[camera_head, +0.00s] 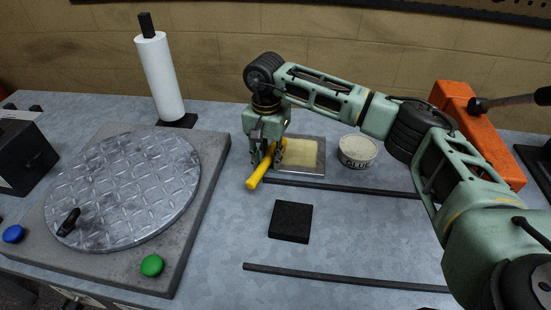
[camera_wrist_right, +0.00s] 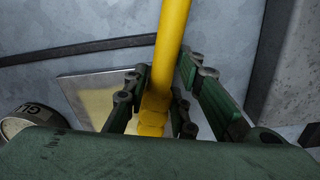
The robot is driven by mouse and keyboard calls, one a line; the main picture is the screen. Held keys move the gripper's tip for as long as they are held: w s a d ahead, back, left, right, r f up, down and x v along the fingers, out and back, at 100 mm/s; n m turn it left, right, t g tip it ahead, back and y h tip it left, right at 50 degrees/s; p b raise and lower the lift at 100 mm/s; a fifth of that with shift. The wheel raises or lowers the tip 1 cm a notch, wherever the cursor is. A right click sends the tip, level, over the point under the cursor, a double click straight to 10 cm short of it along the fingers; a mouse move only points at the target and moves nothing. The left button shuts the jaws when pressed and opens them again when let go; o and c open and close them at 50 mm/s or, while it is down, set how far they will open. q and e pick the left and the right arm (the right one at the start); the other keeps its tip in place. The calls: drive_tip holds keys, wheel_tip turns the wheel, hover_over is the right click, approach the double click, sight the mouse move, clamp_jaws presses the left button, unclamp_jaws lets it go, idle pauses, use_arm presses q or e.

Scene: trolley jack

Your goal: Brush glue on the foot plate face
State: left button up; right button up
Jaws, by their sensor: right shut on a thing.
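My right gripper (camera_head: 268,160) is shut on a yellow brush handle (camera_head: 259,171), just at the left edge of a square metal plate (camera_head: 320,147). The plate lies flat on the bench, and a pale yellow patch covers much of its face. The handle tilts, its free end pointing toward the front left. In the right wrist view, the yellow handle (camera_wrist_right: 170,35) runs between the fingers (camera_wrist_right: 160,95), and the plate (camera_wrist_right: 75,92) lies below. The brush's bristles are hidden. A round tub marked GLUE (camera_head: 358,151) stands right of the plate. My left gripper is out of view.
A black square pad (camera_head: 290,222) lies in front of the plate, between two dark strips (camera_head: 340,187) and (camera_head: 345,278). A round tread-plate turntable (camera_head: 125,190) with buttons is at left. A paper roll (camera_head: 160,78) stands behind it. An orange part (camera_head: 470,118) is at right.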

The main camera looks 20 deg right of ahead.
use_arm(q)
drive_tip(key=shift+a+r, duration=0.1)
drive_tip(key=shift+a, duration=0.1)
use_arm(e)
drive_tip(key=shift+r, duration=0.2)
wheel_tip(320, 180, up, 5)
drive_tip(key=p, duration=0.3)
drive_tip(key=shift+f, duration=0.1)
drive_tip(key=shift+r+p, duration=0.35)
drive_tip(key=shift+r, duration=0.2)
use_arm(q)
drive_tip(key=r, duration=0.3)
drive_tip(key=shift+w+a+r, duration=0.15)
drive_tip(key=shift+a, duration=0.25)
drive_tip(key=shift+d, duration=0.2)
use_arm(e)
drive_tip(key=shift+r+p, duration=0.8)
drive_tip(key=shift+r, duration=0.7)
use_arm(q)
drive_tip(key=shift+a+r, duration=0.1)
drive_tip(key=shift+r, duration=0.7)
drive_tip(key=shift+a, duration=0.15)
